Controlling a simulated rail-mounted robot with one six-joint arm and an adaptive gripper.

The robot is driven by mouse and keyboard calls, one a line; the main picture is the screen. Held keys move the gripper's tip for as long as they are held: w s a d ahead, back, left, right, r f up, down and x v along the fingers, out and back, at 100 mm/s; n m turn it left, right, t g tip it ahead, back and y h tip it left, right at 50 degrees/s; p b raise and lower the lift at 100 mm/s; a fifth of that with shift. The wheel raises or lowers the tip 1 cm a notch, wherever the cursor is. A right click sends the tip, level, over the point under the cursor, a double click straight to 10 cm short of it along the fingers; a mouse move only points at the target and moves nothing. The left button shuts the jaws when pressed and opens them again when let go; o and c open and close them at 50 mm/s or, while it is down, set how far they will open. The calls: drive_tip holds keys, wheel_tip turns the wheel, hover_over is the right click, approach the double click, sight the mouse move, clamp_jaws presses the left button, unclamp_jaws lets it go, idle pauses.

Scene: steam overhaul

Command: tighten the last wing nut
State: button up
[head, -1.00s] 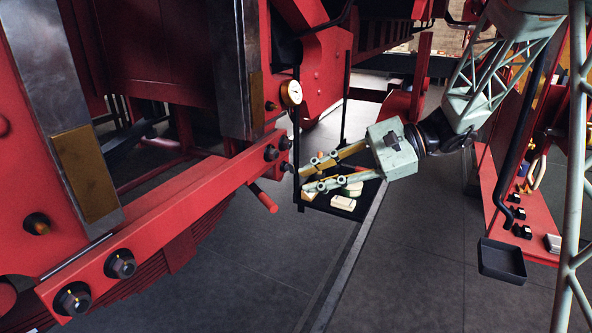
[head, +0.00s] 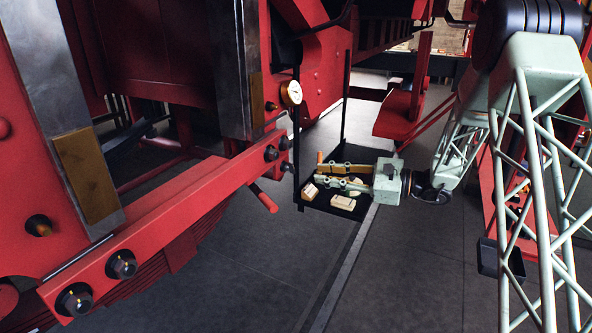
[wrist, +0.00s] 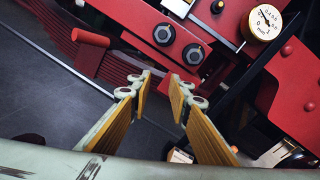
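My gripper (head: 320,170) is open and empty, its two long fingers pointing left over the black tray in the head view. In the wrist view its fingertips (wrist: 161,79) are apart with nothing between them. Beyond them, a red bar (head: 190,193) carries dark nuts on studs: a pair near its far end, one nut (head: 271,153) and the end nut (head: 287,168), and another pair at the near end. The far pair also shows in the wrist view, one nut (wrist: 164,34) beside the other (wrist: 193,54). My fingertips are apart from both. I cannot make out wings on any nut.
The black hanging tray (head: 325,207) holds pale blocks (head: 342,202) below my gripper. A red peg (head: 264,198) sticks out below the bar. The floor (head: 420,270) in front is clear.

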sight(290, 168)
drive_tip(key=w+d+f+m+t, duration=0.2)
drive_tip(key=w+f, duration=0.2)
drive_tip(key=w, duration=0.1)
drive_tip(key=shift+d+f, duration=0.25)
drive_tip(key=shift+d, duration=0.1)
drive_tip(key=shift+a, duration=0.1)
drive_tip(key=x, duration=1.3)
drive_tip(key=shift+w+a+r, duration=0.15)
drive_tip(key=shift+a+r, duration=0.05)
drive_tip(key=shift+a, duration=0.1)
clamp_jaws()
